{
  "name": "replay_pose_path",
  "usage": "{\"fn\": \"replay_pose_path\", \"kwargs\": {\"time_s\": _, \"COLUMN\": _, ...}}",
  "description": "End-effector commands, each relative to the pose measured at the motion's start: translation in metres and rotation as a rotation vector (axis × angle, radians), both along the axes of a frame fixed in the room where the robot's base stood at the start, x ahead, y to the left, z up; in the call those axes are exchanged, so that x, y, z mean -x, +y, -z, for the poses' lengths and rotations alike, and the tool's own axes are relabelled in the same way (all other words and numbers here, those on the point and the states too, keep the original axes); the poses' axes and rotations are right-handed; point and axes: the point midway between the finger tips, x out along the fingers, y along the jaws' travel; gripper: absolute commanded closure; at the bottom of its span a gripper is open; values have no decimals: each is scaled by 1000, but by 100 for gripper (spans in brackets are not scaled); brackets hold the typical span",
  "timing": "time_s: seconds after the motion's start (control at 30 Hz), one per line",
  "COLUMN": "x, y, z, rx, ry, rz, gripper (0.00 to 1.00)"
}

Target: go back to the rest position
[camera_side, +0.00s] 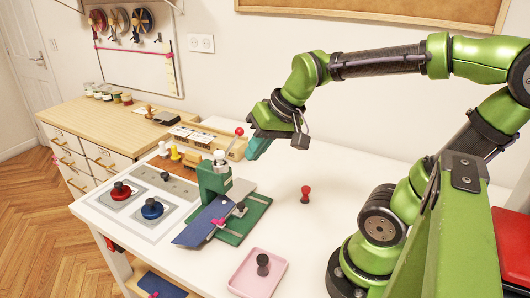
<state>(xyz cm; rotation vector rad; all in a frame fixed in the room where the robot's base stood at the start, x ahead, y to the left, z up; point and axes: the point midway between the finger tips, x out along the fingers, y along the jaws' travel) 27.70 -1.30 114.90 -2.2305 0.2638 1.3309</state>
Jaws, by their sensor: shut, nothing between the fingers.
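My gripper (256,146) is at the end of the green arm, in the air above the white table (330,168). It is just right of the red-knobbed lever (238,132) of a green press (214,180). I cannot tell whether it touches the lever. Its fingers are shut with nothing seen between them. A blue cloth piece (203,224) lies on the press's green base, with a small pink mark on it.
A red peg-like piece (306,193) stands on the table right of the press. A pink tray (243,281) with a dark knobbed piece (262,264) is in front. Red (121,190) and blue (152,208) knobbed pieces sit at the left. The table's back right is clear.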

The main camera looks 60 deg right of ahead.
Motion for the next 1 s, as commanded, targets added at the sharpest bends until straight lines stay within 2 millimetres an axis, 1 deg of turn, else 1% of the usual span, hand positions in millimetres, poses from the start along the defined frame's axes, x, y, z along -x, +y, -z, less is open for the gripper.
{"fn": "replay_pose_path", "kwargs": {"time_s": 0.03, "x": 14, "y": 14, "z": 2, "rx": 12, "ry": -34, "rz": -46, "gripper": 100}}
{"fn": "replay_pose_path", "kwargs": {"time_s": 0.1, "x": 27, "y": 26, "z": 5, "rx": 21, "ry": -64, "rz": -91, "gripper": 100}}
{"fn": "replay_pose_path", "kwargs": {"time_s": 0.2, "x": 39, "y": 38, "z": 3, "rx": 25, "ry": -96, "rz": -132, "gripper": 100}}
{"fn": "replay_pose_path", "kwargs": {"time_s": 0.33, "x": 42, "y": 45, "z": -6, "rx": 28, "ry": -133, "rz": -160, "gripper": 100}}
{"fn": "replay_pose_path", "kwargs": {"time_s": 0.73, "x": 41, "y": 45, "z": -6, "rx": 26, "ry": -130, "rz": -163, "gripper": 100}}
{"fn": "replay_pose_path", "kwargs": {"time_s": 0.77, "x": 41, "y": 45, "z": -6, "rx": 26, "ry": -130, "rz": -163, "gripper": 97}}
{"fn": "replay_pose_path", "kwargs": {"time_s": 0.8, "x": 41, "y": 45, "z": -6, "rx": 27, "ry": -130, "rz": -160, "gripper": 91}}
{"fn": "replay_pose_path", "kwargs": {"time_s": 0.87, "x": 40, "y": 41, "z": -3, "rx": 26, "ry": -117, "rz": -145, "gripper": 82}}
{"fn": "replay_pose_path", "kwargs": {"time_s": 0.9, "x": 38, "y": 37, "z": 1, "rx": 23, "ry": -99, "rz": -128, "gripper": 76}}
{"fn": "replay_pose_path", "kwargs": {"time_s": 0.97, "x": 32, "y": 28, "z": 6, "rx": 15, "ry": -69, "rz": -90, "gripper": 66}}
{"fn": "replay_pose_path", "kwargs": {"time_s": 1.0, "x": 28, "y": 19, "z": 9, "rx": 8, "ry": -42, "rz": -64, "gripper": 60}}
